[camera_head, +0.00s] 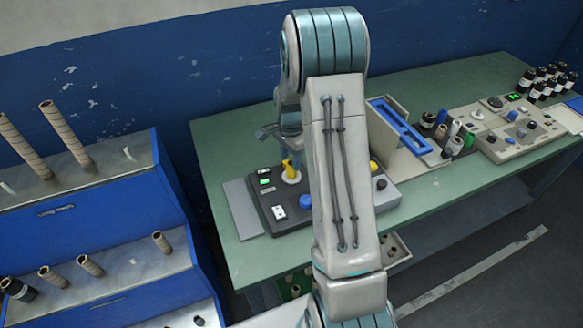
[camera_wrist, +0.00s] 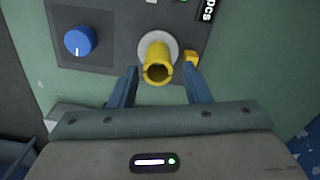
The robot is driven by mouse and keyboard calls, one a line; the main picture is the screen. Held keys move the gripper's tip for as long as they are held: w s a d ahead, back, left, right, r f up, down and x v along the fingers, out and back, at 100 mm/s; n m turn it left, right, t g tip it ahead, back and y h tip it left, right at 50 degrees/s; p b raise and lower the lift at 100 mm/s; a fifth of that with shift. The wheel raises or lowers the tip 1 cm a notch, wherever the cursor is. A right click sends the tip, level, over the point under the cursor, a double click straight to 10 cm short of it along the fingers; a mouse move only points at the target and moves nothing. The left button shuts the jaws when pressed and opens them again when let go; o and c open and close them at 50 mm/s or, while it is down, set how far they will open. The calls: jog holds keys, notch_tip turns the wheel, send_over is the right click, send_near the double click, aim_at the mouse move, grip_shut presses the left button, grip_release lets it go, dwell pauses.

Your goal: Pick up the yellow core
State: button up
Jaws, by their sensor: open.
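The yellow core (camera_wrist: 157,66) is a hollow tube standing on a round white base on the dark control panel (camera_wrist: 115,35). In the wrist view its open end faces the camera. My gripper (camera_wrist: 162,68) is open, with one blue finger on each side of the core, and I see no contact. In the head view the yellow core (camera_head: 290,168) shows on the panel left of my arm. My gripper (camera_head: 284,132) is partly hidden there behind my arm.
A blue knob (camera_wrist: 80,40) and a small yellow block (camera_wrist: 191,57) are near the core. The green table (camera_head: 235,150) also holds a blue-framed tray (camera_head: 400,124), a second panel (camera_head: 505,130) and several dark bottles. A blue rack (camera_head: 115,190) with brown tubes stands left.

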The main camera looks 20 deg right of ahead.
jog(key=shift+s+d+f+p, duration=0.1)
jog(key=shift+f+p, duration=0.3)
jog(key=shift+f, duration=0.85)
jog(key=shift+d+f+p, duration=0.1)
jog(key=shift+f+p, duration=0.25)
jog(key=shift+f, duration=0.9)
jog(key=c, duration=0.8)
jog(key=shift+r, duration=0.1)
